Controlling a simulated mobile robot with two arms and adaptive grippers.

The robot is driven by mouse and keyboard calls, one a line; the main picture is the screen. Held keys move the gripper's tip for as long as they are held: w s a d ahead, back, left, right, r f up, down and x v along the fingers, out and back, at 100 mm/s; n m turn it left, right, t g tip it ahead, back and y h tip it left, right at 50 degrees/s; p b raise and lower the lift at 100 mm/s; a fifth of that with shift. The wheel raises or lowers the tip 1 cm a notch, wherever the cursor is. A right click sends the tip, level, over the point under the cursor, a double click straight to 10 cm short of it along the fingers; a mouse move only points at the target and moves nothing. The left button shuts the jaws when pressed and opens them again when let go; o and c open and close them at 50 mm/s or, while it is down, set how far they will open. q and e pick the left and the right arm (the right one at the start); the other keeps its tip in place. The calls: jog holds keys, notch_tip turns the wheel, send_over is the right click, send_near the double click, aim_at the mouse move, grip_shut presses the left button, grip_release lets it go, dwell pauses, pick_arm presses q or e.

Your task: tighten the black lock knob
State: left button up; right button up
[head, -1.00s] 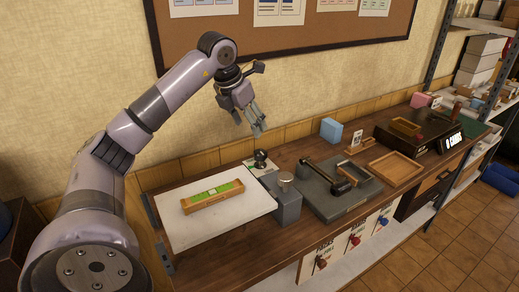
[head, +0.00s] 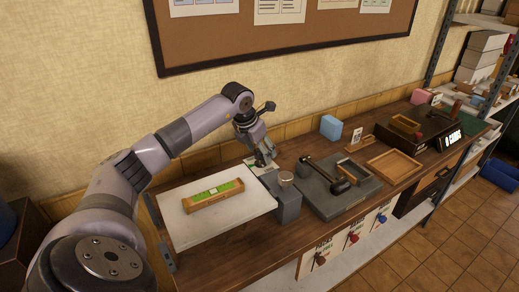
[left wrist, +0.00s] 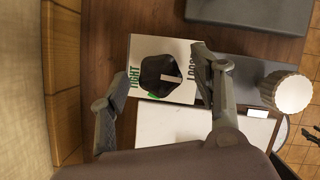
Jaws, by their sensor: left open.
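The black lock knob (left wrist: 162,77) sits on a white plate (left wrist: 146,47) printed TIGHT on the left and LOOSE on the right in the left wrist view. A pale bar marks the knob's top. My left gripper (left wrist: 162,88) is open, with one finger on each side of the knob; I cannot tell whether either finger touches it. In the head view my left gripper (head: 262,158) points down over the plate and mostly hides the knob. My right gripper does not show.
A white board (head: 200,228) holding a wooden level with a green face (head: 213,195) lies left of the knob. A grey block with a round metal cap (head: 287,203) stands close by on the right. A press with a black handle (head: 322,172) is further right.

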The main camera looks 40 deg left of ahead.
pick_arm(q)
jog(key=c, duration=1.2)
jog(key=shift+o, duration=0.2)
